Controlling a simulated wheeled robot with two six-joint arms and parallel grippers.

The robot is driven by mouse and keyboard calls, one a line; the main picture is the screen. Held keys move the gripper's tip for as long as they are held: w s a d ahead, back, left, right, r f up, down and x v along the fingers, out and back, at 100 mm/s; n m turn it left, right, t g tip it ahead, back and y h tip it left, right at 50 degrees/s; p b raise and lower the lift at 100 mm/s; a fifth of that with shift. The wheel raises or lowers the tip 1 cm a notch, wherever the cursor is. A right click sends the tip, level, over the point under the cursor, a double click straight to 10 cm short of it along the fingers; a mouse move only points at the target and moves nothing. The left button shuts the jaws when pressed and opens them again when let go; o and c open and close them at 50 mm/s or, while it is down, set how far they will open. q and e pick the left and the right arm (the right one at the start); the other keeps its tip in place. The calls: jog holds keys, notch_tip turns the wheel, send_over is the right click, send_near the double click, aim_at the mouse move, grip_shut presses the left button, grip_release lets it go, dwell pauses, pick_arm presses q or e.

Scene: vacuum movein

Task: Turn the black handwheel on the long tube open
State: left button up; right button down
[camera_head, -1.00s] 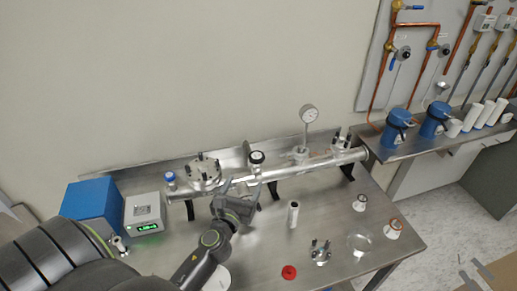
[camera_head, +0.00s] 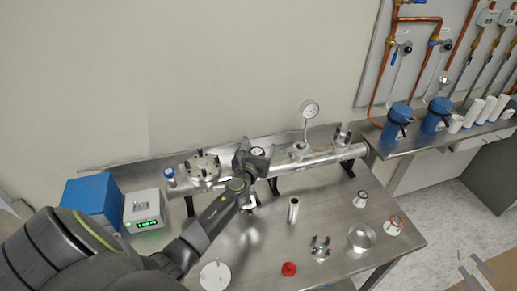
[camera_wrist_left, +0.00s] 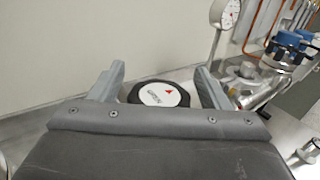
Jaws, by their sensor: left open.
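The black handwheel (camera_head: 258,152) stands on the long metal tube (camera_head: 324,161) and is partly hidden by my gripper in the head view. My left gripper (camera_head: 255,150) is open at the wheel. In the wrist view its two fingers (camera_wrist_left: 160,72) stand left and right of the wheel. A gap shows on the left side; I cannot tell whether the right finger touches it. My right gripper is not in view.
A gauge (camera_head: 309,110) rises from the tube to the right, and a bolted flange (camera_head: 203,168) sits to the left. A blue box (camera_head: 93,201) and a display unit (camera_head: 145,211) stand at the left. A red knob (camera_head: 289,268) and small fittings lie on the front of the bench.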

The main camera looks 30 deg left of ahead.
pick_arm(q)
jog(key=shift+c, duration=0.4)
jog(key=c, duration=0.9)
